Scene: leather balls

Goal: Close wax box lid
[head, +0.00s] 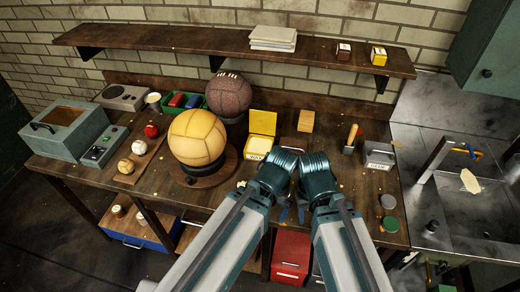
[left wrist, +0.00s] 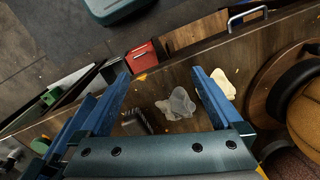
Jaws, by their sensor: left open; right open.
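The yellow wax box (head: 258,146) sits on the workbench right of the large tan ball, with a label on its front. Its yellow lid (head: 262,122) stands raised at the back, so the box is open. Both my wrists are in front of it, nearer the bench's front edge. My right gripper (head: 292,213) is open and partly hidden by my arms. My left gripper (left wrist: 160,76) is open and empty over the bench in the left wrist view; in the head view its arm hides it. I cannot see the wax box clearly in the left wrist view.
A tan ball (head: 197,137) rests on a round stand left of the box, with a brown ball (head: 229,94) behind. A wooden block (head: 306,121) and a grey bin (head: 379,158) are to the right. Pale cloth scraps (left wrist: 177,104) lie below my left gripper.

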